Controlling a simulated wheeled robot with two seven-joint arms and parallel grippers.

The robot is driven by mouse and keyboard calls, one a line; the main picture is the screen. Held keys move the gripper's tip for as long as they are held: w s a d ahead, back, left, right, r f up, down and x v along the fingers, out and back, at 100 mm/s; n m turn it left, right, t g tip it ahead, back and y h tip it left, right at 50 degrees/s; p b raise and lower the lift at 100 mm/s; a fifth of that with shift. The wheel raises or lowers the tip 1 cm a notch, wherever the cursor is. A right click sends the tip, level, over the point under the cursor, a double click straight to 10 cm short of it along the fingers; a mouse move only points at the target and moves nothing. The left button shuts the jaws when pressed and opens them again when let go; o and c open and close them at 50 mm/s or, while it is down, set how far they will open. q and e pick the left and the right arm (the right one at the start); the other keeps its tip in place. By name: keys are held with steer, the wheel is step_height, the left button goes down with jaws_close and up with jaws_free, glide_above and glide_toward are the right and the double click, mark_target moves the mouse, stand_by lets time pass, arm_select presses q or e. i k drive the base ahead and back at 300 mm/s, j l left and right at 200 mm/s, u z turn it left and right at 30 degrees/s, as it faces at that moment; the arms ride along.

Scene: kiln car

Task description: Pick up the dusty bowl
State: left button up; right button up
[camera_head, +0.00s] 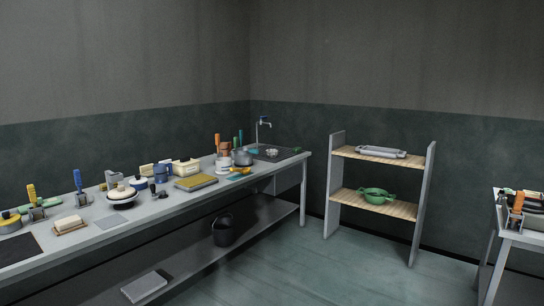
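I cannot tell which thing is the dusty bowl, as no dust shows at this size. A round cream dish (121,191) with a dark base stands on the long counter, left of its middle. A green bowl-shaped vessel with handles (376,196) sits on the lower wooden board of the shelf unit. A small metal bowl-like thing (271,153) is by the sink at the counter's far end. Neither of my grippers is in view.
The long grey counter (105,235) is crowded with jars, brushes and boxes. A black bucket (223,231) stands on its undershelf. The shelf unit (335,185) is at the back wall. Another table (524,236) is at the right edge. The floor (320,275) between is clear.

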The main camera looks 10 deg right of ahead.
mark_target(271, 153)
steer(key=z, duration=0.5)
steer(key=i, duration=5.05)
steer(key=i+l, duration=0.15)
steer(key=u, duration=0.45)
